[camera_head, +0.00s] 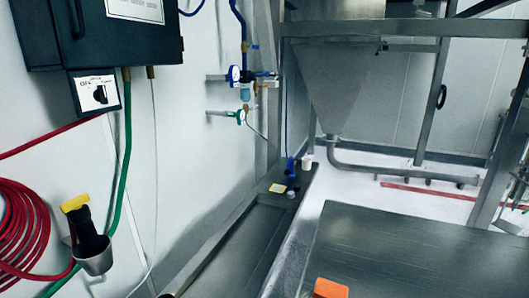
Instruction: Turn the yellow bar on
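A short yellow bar (75,203) sits across the top of a black handle-like piece (92,238) at the lower left, in front of the white wall. The black piece stands tilted in a grey metal cup (96,262). Neither of my grippers is in view.
A dark control box (100,35) with a rotary switch (100,94) below it hangs at the upper left. A red hose coil (22,225) and green hose (127,150) hang nearby. A metal table (400,245) with an orange block (330,289) is at right.

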